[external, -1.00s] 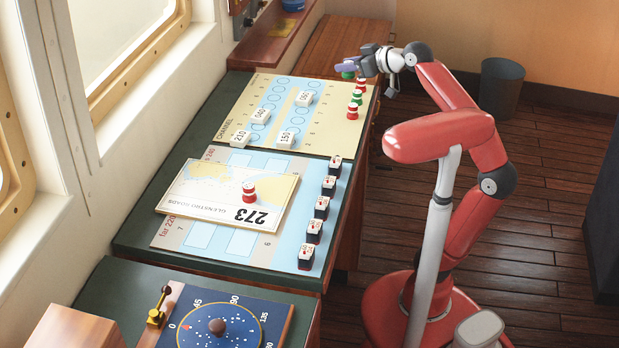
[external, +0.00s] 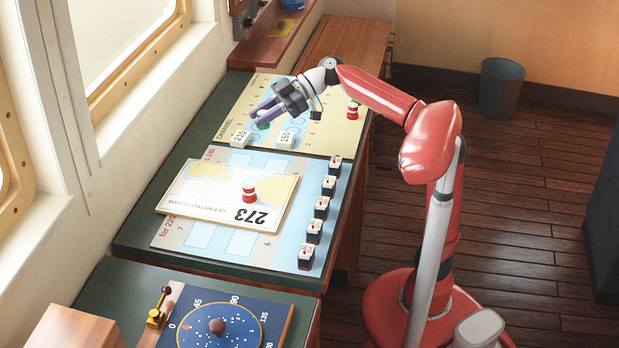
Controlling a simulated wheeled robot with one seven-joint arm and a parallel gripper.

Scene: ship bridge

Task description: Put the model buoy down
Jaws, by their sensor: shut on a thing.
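My gripper (external: 262,112) is over the left part of the yellow and blue channel board (external: 318,142), with its fingers pointing left and down. It is shut on a green model buoy (external: 263,126), which shows only in small part below the fingers. The buoy is close to the column of circles between the numbered white blocks. I cannot tell whether its base touches the board. A red buoy (external: 352,113) and part of a green one stand at the board's right edge; my arm hides others there.
White blocks marked 210 (external: 240,138) and 150 (external: 285,138) stand near the gripper. A chart card (external: 190,200) marked 273 lies nearer the camera with a red and white buoy (external: 249,194) on it. Several dark blocks (external: 313,231) line the nearer board's right side.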

